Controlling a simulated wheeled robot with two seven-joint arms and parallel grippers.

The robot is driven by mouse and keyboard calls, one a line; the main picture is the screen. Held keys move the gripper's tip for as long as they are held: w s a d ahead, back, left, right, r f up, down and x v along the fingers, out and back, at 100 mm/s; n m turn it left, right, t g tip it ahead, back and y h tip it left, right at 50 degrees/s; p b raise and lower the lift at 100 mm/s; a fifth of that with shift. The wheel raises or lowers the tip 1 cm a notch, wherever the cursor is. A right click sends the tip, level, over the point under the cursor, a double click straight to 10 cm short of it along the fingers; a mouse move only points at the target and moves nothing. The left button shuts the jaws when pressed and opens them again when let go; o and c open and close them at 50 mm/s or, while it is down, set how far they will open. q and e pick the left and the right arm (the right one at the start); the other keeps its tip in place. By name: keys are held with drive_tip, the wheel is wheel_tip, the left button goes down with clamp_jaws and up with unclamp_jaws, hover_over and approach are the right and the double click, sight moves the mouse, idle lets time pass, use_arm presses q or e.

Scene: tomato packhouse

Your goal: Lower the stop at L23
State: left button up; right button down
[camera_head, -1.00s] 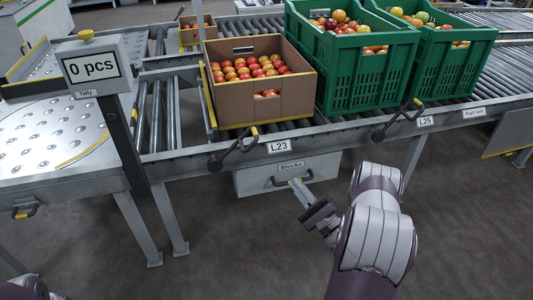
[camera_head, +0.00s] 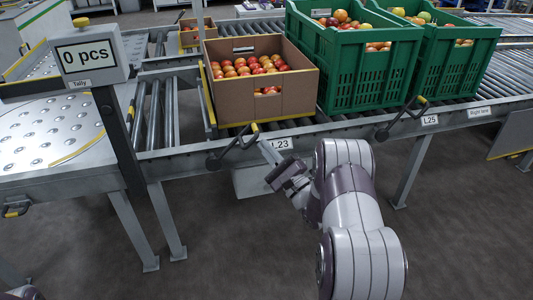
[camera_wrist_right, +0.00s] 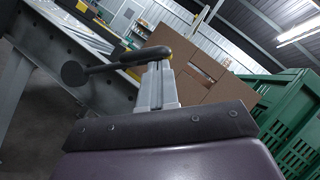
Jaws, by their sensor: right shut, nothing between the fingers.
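The L23 stop lever (camera_head: 234,146) is a dark bar on the conveyor's front rail, left of the L23 label (camera_head: 281,144). It slopes up to the right to a yellow-marked grip, and its left end is a round dark knob. My right gripper (camera_head: 267,150) is shut and empty, its tips just below and right of the grip. In the right wrist view the lever (camera_wrist_right: 112,65) lies across the tips of my right gripper (camera_wrist_right: 158,72), very close to them; I cannot tell whether they touch. My left gripper is out of view.
A cardboard crate of tomatoes (camera_head: 285,98) stands on the rollers behind the lever. Green crates (camera_head: 355,85) stand to its right. A similar lever (camera_head: 402,118) is by L25. A tally display (camera_head: 88,56) stands left. A grey box (camera_head: 252,182) hangs under the rail, partly hidden by my arm.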

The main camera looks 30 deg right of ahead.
drive_tip(key=shift+a+r, duration=0.1)
drive_tip(key=shift+r, duration=0.05)
drive_tip(key=w+a+r+n+g+y+p, duration=0.25)
drive_tip(key=a+r+n+g+p, duration=0.45)
drive_tip(key=p, duration=1.2)
drive_tip(key=w+a+f+n+g+h+p, duration=0.1)
drive_tip(key=a+n+h+p, duration=0.1)
drive_tip(key=a+n, duration=0.2)
drive_tip(key=w+a+f+n+h+p, duration=0.1)
drive_tip(key=a+n, duration=0.3)
drive_tip(key=a, duration=0.7)
drive_tip(key=shift+w+a+f+g+h+p, duration=0.35)
drive_tip(key=shift+w+g+p, duration=0.1)
drive_tip(key=shift+p, duration=0.25)
